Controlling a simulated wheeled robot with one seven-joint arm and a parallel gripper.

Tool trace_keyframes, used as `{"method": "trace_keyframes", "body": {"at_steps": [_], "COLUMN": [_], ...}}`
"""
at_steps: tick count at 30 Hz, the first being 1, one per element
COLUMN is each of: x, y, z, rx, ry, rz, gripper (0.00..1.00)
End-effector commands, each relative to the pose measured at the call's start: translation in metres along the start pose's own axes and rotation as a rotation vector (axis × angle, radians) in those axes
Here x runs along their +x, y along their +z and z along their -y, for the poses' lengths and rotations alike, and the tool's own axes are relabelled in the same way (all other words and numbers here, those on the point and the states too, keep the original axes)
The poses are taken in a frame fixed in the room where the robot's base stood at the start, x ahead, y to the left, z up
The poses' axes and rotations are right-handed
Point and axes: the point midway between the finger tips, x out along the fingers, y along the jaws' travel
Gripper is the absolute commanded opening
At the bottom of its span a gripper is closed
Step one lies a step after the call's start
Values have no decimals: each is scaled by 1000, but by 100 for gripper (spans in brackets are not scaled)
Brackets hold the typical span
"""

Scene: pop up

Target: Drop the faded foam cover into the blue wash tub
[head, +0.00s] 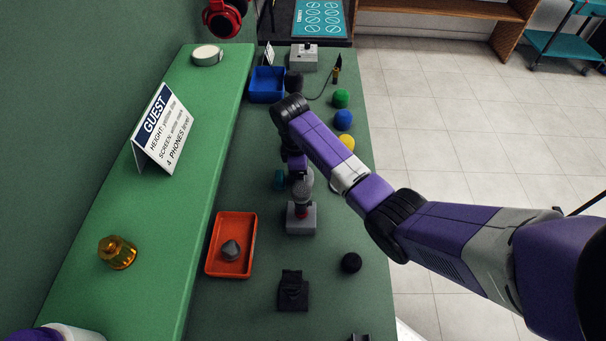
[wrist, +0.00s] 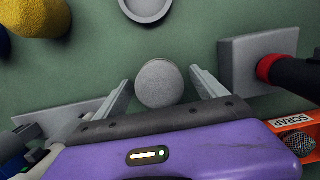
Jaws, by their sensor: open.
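The faded foam cover (wrist: 160,84) is a pale grey, rounded piece in the wrist view. It lies between the two fingers of my gripper (wrist: 160,78), with a gap on each side. My gripper is open. In the head view, my gripper (head: 298,172) is low over the middle of the green counter, behind the microphone stand and partly hidden by my arm. The blue wash tub (head: 267,86) stands at the far left of the counter, and its visible inside looks empty.
A microphone on a grey stand (head: 301,218) stands close to my gripper. An orange scrap tray (head: 217,262) holds a dark grey piece. Green (head: 340,98), blue (head: 343,120) and yellow (head: 347,142) foam balls line the right edge. A raised green shelf (head: 165,205) runs along the left.

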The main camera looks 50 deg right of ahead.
Motion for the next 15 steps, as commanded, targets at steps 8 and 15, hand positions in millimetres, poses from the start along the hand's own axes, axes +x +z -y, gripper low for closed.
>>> {"method": "trace_keyframes", "body": {"at_steps": [8, 15], "x": [0, -1], "y": [0, 0], "z": [0, 0], "rx": [1, 1], "ry": [0, 0], "rz": [0, 0], "gripper": [42, 18]}}
